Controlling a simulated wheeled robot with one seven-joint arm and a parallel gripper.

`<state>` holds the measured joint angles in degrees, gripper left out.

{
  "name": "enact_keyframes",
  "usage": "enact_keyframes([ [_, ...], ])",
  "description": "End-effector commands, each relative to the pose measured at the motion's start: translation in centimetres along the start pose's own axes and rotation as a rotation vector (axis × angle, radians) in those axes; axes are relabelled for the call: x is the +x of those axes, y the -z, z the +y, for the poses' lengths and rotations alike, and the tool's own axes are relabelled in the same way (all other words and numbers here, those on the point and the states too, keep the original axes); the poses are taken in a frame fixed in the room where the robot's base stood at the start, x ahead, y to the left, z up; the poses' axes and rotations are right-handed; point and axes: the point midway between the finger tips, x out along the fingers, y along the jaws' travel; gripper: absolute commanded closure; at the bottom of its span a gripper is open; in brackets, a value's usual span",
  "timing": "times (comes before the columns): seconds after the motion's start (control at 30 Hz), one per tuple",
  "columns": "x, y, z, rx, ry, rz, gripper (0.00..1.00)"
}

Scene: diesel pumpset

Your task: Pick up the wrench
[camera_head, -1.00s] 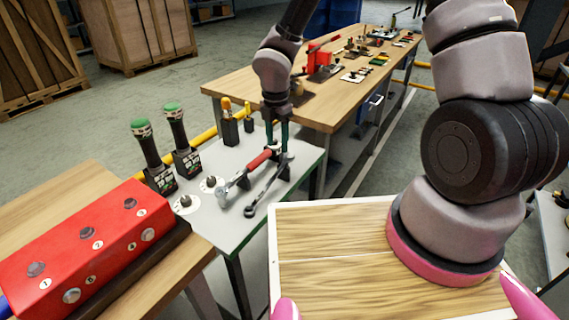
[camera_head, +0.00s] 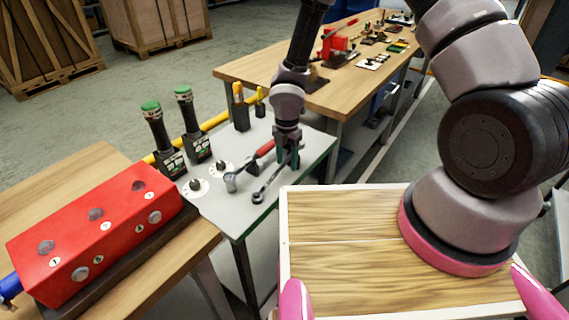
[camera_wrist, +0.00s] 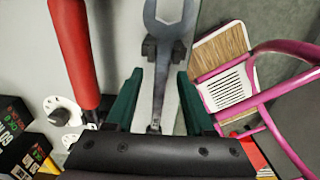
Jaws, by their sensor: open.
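The wrench (camera_head: 266,188) is grey metal and lies on the small grey-topped table. Its ring end points toward the front edge, and its other end is hidden behind my gripper in the head view. In the wrist view the wrench (camera_wrist: 163,70) runs lengthwise between the two green fingers, its open jaw end beyond the tips. My gripper (camera_wrist: 160,76) is open around the shaft, with a gap on each side. In the head view my gripper (camera_head: 288,154) is low over the table.
A hammer with a red handle (camera_wrist: 78,50) lies close to the left of the wrench. Dark supports (camera_wrist: 150,48) sit by the shaft. Green-topped handles (camera_head: 157,128), a red button box (camera_head: 95,235) and a wooden table (camera_head: 300,75) stand around.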

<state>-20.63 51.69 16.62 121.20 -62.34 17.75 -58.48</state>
Motion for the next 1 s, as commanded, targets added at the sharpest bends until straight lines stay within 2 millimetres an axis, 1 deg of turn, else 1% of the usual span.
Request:
enact_keyframes([
  [0.07,0.45,0.01,0.00,-0.001,0.000,0.000,0.46],
  [0.27,0.48,-0.02,0.00,0.000,0.000,0.000,0.46],
  [0.3,0.47,-0.02,0.00,0.000,0.000,0.000,0.54],
  [0.37,0.47,-0.02,0.00,0.000,0.000,0.000,0.77],
  [0.4,0.47,-0.02,0.00,0.000,0.000,0.000,0.92],
  [0.43,0.46,-0.02,-0.01,0.000,0.000,0.000,1.00],
  [1.0,0.44,-0.02,0.00,0.000,0.000,0.000,1.00],
])
